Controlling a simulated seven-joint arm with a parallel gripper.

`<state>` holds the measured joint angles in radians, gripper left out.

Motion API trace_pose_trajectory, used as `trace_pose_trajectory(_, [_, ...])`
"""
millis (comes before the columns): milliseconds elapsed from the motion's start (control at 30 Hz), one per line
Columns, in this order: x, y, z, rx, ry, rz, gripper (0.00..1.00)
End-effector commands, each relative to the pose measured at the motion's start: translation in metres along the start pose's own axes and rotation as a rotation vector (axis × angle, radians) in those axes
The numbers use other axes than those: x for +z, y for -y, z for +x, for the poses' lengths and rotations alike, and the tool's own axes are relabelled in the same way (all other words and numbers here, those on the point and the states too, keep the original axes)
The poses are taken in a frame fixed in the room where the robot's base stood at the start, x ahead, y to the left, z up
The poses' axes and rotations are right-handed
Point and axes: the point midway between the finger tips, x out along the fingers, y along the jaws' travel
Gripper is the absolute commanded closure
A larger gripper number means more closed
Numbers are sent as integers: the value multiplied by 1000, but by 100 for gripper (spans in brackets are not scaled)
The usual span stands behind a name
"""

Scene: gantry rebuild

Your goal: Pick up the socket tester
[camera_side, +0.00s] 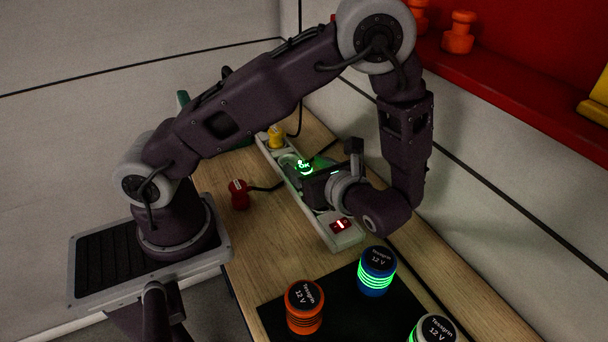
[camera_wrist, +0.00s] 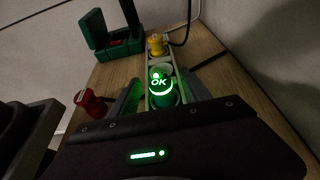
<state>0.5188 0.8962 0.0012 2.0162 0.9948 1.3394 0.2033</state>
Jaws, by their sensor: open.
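The socket tester (camera_wrist: 160,90), a dark green round body with a lit green "OK" on top, stands upright in the white power strip (camera_side: 325,218). In the side view only the glowing top of the tester (camera_side: 305,166) shows clearly; my gripper partly hides the rest. My gripper (camera_wrist: 160,95) is open, with one grey finger on each side of the tester in the wrist view. I cannot tell whether either finger touches it.
A yellow plug (camera_side: 276,138) sits at the strip's far end, a lit red switch (camera_side: 341,225) at its near end. A red plug (camera_side: 238,194) with a cable lies left. A green case (camera_wrist: 117,45) stands behind. Orange (camera_side: 304,308) and blue (camera_side: 377,272) batteries stand in front.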

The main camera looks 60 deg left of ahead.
Motion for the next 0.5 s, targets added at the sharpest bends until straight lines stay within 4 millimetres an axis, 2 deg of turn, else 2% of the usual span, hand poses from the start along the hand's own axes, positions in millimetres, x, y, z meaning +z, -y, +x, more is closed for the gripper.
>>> trace_pose_trajectory(100, [0, 0, 0, 0, 0, 0, 45])
trace_pose_trajectory(167, [0, 0, 0, 0, 0, 0, 54])
trace_pose_trajectory(400, [0, 0, 0, 0, 0, 0, 100])
trace_pose_trajectory(500, [0, 0, 0, 0, 0, 0, 100])
